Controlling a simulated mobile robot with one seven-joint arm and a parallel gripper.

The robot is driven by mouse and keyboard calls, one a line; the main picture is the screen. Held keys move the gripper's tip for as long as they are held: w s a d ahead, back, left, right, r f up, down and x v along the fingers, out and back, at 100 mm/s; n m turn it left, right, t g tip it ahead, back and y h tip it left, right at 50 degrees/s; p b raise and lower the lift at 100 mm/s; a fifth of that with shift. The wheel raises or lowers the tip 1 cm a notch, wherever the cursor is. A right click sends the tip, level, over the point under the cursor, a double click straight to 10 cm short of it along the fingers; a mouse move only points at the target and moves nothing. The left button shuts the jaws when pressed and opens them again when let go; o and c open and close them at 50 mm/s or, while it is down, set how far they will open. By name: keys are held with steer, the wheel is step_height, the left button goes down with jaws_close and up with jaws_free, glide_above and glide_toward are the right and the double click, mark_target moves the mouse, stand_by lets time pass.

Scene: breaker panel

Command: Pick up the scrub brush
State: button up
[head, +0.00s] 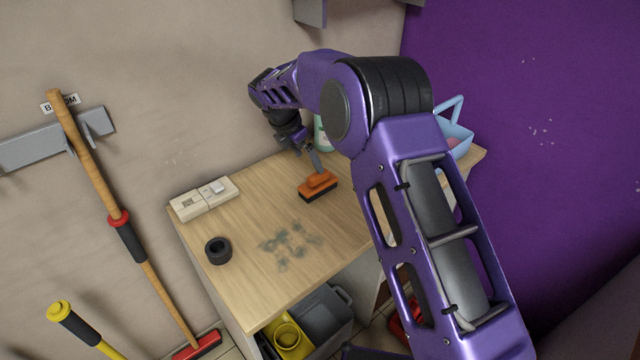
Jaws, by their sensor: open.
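The scrub brush (318,184) is orange with dark bristles. It sits bristles down on the wooden top of the cabinet (235,220), right of the middle of that top. My gripper (312,158) is open and points down just above and behind the brush. A grey finger comes close to the top of the brush. I cannot tell whether it touches, and my other finger is not clear. My purple arm hides the right part of the top.
White switch blocks (204,199) and a black tape roll (218,250) lie on the left of the top, near dark smudges (290,245). A broom (130,235) leans at left.

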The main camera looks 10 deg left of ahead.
mark_target(321, 180)
steer(key=x, duration=1.2)
steer(key=shift+w+r, duration=0.15)
steer(key=shift+w, duration=0.1)
steer(key=c, duration=1.5)
step_height(321, 180, up, 10)
steer(key=shift+r, duration=0.1)
jaws_close()
